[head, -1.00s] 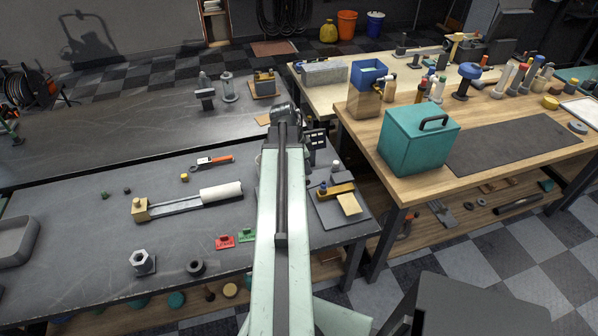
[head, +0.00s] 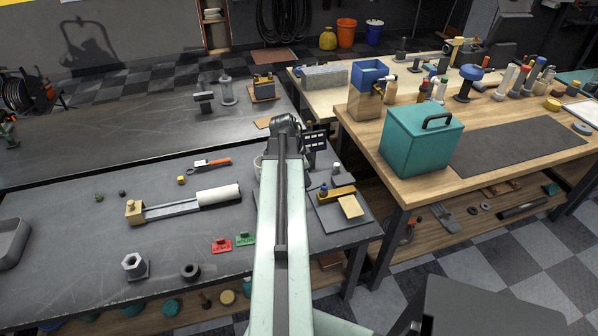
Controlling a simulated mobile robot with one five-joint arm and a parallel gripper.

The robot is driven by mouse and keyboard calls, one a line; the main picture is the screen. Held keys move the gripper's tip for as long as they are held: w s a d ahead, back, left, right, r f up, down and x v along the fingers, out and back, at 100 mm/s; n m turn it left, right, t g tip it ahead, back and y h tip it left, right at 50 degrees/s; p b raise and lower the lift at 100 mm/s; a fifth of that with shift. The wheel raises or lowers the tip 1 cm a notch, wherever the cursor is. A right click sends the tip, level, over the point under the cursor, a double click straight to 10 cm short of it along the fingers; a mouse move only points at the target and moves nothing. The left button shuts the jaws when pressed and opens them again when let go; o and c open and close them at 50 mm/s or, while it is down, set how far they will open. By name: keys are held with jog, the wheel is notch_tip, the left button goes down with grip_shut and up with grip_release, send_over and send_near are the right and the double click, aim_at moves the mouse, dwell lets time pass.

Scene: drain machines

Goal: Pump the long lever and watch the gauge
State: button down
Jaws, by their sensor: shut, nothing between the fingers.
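A long metal bar (head: 172,209) lies on the dark bench at left centre, with a brass block (head: 134,211) at its left end and a white cylinder (head: 219,195) at its right end. It may be the long lever; I cannot be sure. No gauge dial can be made out. My pale green arm reaches forward up the middle of the picture, right of the bar and apart from it. My gripper is hidden beyond the arm's far end.
The dark bench (head: 70,240) holds red (head: 221,245) and green (head: 244,240) tags, a hex nut (head: 134,264) and a dark ring (head: 190,272). A teal box (head: 420,143) stands on the wooden bench at right. Checkered floor is open at lower right.

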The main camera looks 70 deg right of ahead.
notch_tip(320, 180, down, 7)
jog(key=b, duration=0.6)
jog(key=shift+r, duration=0.15)
dwell(0.5)
jog(key=shift+r, duration=0.1)
notch_tip(320, 180, up, 8)
jog(key=p, duration=0.7)
jog(key=shift+p, duration=0.3)
jog(key=shift+f, duration=0.35)
